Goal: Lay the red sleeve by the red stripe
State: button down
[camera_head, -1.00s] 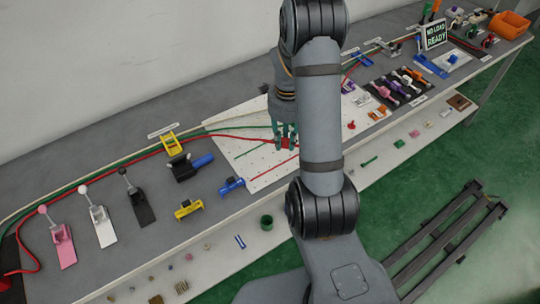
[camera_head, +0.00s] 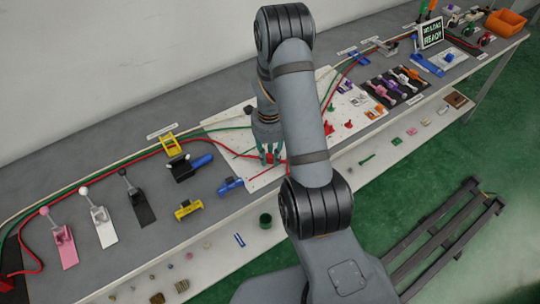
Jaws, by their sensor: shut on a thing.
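My gripper (camera_head: 270,158), with teal fingers, is low over the white pegboard (camera_head: 228,124) at the middle of the bench. It is shut on a small red piece, which I take to be the red sleeve (camera_head: 281,161); the fingers hide much of it. The red stripe (camera_head: 262,173) is a thin line on the board, just in front of the fingertips. I cannot tell whether the sleeve touches the board. A red cable (camera_head: 217,145) runs from the left toward the gripper. The gripper covers most of the green stripe's area.
A green cable (camera_head: 230,127) runs behind the red one. A blue clamp (camera_head: 230,185) sits at the board's front left edge, and a black and blue one (camera_head: 188,167) further left. Small red parts (camera_head: 330,128) lie on the board right of my arm.

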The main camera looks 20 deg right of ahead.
aim_at(270, 157)
jog(key=shift+f, duration=0.3)
jog(key=c, duration=1.5)
grip_release()
jog(key=shift+r, duration=0.1)
jog(key=shift+r+p, duration=0.4)
jog(key=shift+r, duration=0.1)
notch_tip(270, 157, up, 12)
jog(key=shift+f+b, duration=0.25)
jog(key=shift+b, duration=0.55)
